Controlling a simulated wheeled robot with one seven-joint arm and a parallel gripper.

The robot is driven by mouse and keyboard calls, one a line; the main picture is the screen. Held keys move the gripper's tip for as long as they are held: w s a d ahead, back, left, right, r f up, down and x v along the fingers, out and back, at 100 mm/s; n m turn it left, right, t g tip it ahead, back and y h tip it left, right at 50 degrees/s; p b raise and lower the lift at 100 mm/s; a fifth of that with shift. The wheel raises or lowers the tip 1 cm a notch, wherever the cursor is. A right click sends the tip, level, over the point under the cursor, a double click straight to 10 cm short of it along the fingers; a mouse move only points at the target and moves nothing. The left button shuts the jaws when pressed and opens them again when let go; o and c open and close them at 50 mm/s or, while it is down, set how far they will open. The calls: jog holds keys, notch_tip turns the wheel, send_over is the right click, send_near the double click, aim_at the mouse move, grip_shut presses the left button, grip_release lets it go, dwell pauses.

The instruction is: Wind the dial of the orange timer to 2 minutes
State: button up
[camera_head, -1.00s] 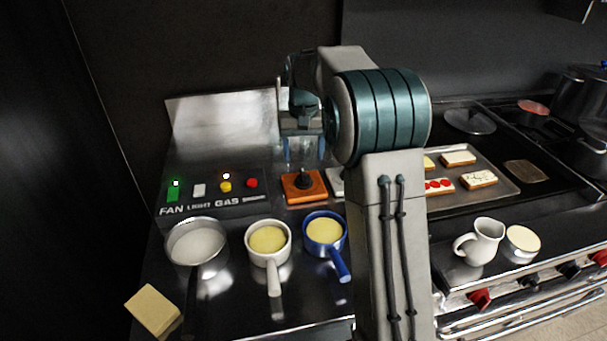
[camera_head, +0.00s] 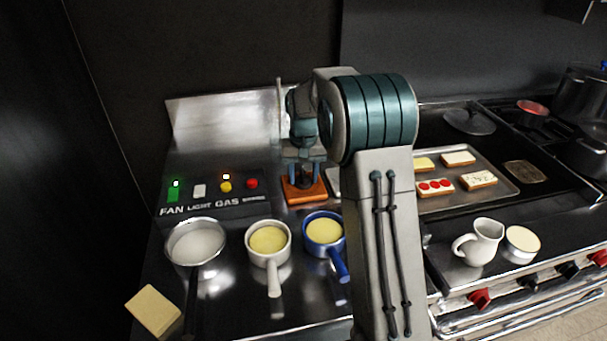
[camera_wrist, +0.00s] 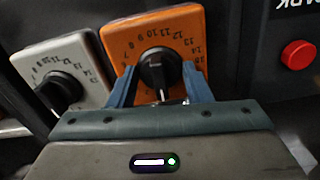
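The orange timer (camera_head: 303,194) lies on the steel counter behind the pots, with a numbered face and a black dial knob in its middle. It also shows in the wrist view (camera_wrist: 180,28), with the black dial (camera_wrist: 158,68) at its centre. My gripper (camera_head: 304,178) is directly over the timer, pointing down. In the wrist view my gripper (camera_wrist: 160,88) has its two blue fingers apart, one on each side of the dial. I see no clear contact between fingers and knob. The lower part of the dial face is hidden by my gripper.
A white timer (camera_wrist: 65,80) with its own black dial stands close beside the orange one. A control panel (camera_head: 213,192) with a red button (camera_wrist: 298,55) is on the other side. A white pot (camera_head: 268,240) and a blue pot (camera_head: 325,229) stand in front.

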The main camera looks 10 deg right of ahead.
aim_at(303, 174)
jog(key=shift+m, duration=2.8)
dwell(3.4)
jog(key=o, duration=1)
jog(key=shift+r, duration=0.1)
notch_tip(303, 174, up, 14)
jog(key=shift+f, duration=0.15)
jog(key=shift+c, duration=0.4)
